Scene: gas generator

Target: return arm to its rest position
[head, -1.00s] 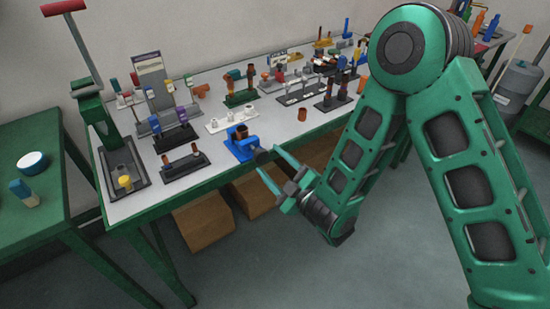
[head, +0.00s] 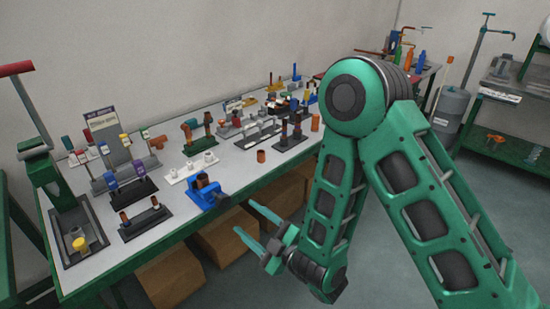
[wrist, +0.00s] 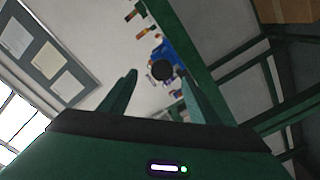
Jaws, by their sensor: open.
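My gripper (head: 256,224) is open and empty in the head view. It hangs in front of the long workbench's front edge, to the right of the blue vise. My green arm is folded, with its elbow high at the centre right. In the wrist view the two fingers of my gripper (wrist: 160,95) stand apart with nothing between them touching. The blue vise (head: 206,193) sits at the front edge of the bench (head: 236,172). It also shows beyond the fingers in the wrist view (wrist: 158,52).
Fixtures and fittings crowd the bench top, including a press (head: 65,200) at the left. Cardboard boxes (head: 225,240) stand under the bench. A grey drum (head: 450,106) and a green shelf (head: 515,150) are at the right. Floor in front is clear.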

